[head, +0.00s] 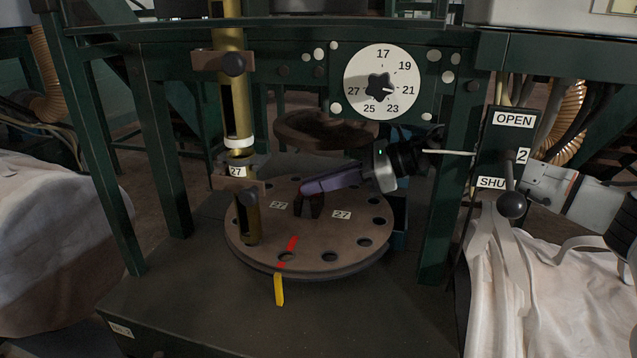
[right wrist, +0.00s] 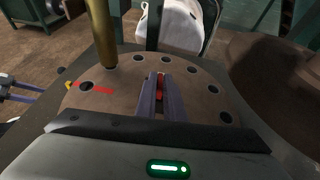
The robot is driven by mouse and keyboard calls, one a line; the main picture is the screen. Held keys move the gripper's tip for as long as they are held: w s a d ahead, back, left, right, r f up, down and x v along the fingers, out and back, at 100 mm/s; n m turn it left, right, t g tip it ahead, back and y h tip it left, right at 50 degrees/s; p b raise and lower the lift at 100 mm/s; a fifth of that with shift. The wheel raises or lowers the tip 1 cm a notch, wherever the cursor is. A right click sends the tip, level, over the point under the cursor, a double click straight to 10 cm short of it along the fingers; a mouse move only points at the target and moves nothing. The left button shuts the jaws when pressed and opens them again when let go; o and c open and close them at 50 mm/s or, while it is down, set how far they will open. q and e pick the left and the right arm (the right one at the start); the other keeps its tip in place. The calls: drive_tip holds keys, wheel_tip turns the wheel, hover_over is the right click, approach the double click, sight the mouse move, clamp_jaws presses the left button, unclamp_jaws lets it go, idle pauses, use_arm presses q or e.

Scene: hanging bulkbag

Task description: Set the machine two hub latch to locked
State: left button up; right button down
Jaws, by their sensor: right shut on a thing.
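A brass post (head: 234,95) stands at the disc's left. A yellow pointer (head: 279,289) is at the front rim by a red stripe. A numbered dial (head: 383,82) is behind. An OPEN/SHUT lever (head: 511,204) stands at right. White bags (head: 50,230) hang on both sides.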

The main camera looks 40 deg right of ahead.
drive_tip(key=c, duration=1.9)
unclamp_jaws()
drive_tip(key=shift+o, duration=0.2)
drive_tip(key=b+v, duration=0.1)
drive_tip(key=v, duration=0.9)
drive_tip(key=shift+s+d, duration=0.15)
